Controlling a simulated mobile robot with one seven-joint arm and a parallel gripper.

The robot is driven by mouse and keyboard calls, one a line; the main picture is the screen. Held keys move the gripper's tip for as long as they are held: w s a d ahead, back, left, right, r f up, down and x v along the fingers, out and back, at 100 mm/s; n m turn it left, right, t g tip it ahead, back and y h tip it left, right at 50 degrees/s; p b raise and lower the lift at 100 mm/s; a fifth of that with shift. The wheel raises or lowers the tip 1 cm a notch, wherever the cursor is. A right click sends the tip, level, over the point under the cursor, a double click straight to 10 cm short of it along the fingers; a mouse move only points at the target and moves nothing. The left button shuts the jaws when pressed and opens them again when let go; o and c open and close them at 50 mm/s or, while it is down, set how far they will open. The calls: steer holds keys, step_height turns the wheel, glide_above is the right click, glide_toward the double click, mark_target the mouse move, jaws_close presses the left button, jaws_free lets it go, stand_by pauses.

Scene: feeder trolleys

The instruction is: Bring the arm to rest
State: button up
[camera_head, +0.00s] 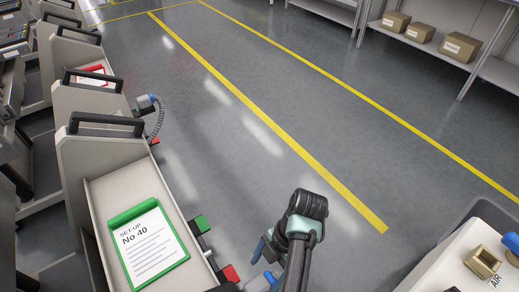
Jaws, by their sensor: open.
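My arm (300,240) rises from the bottom edge, right of the nearest trolley. It shows as dark links with a pale green joint and a dark rounded end at the top. I cannot make out my gripper's fingers in this view. Small blue parts (258,250) show just left of the arm; I cannot tell what they belong to. No held object shows.
The nearest trolley (100,160) carries a green-framed card (155,245) reading "SET-UP No 40". Green (200,225) and red (231,273) blocks stick out on its right side. A white-topped unit (450,262) stands bottom right. Shelves with boxes (460,46) are at the back. The yellow-lined floor is clear.

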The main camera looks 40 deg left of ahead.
steer(key=p+v, duration=0.2)
steer(key=v, duration=0.3)
steer(key=shift+w+r, duration=0.15)
steer(key=shift+r, duration=0.2)
